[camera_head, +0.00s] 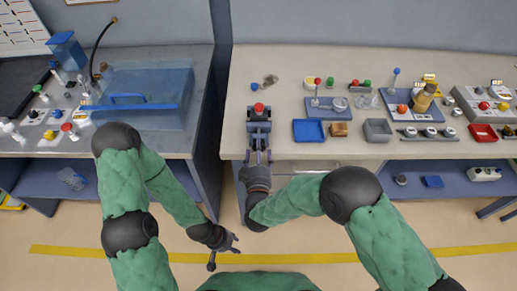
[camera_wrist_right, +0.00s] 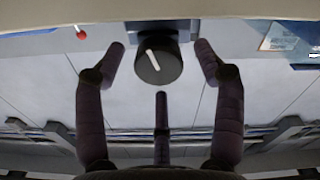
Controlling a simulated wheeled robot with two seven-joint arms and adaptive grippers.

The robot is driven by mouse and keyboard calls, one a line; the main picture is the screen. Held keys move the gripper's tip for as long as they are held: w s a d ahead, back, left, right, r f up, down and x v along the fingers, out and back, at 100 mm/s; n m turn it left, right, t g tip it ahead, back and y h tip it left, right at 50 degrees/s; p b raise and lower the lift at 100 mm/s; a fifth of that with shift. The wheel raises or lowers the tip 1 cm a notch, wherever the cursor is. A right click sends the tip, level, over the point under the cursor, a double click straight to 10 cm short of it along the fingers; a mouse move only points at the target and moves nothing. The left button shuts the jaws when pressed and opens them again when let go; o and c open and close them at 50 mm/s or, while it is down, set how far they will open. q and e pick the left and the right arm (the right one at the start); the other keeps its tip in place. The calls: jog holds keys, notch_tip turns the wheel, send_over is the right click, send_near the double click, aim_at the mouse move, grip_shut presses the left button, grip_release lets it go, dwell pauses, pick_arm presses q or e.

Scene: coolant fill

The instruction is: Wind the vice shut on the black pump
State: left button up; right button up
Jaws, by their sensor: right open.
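The vice (camera_head: 259,127) stands at the front edge of the bench, with a red-topped part (camera_head: 259,107) above it. I cannot clearly make out the black pump there. My right gripper (camera_head: 258,157) is just in front of the vice. In the right wrist view, a round black knob with a white line (camera_wrist_right: 158,66) sits ahead, between the spread fingers of my right gripper (camera_wrist_right: 161,52). The fingers are open, with gaps on both sides of the knob. My left gripper (camera_head: 225,252) hangs low over the floor, fingers spread and empty, far from the vice.
A blue tray (camera_head: 309,131), a brown block (camera_head: 340,129) and a grey bin (camera_head: 378,131) stand right of the vice. A blue knob (camera_head: 255,87) lies behind it. A blue tank (camera_head: 150,95) stands on the left bench. A gap separates the benches.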

jog(key=s, duration=1.1)
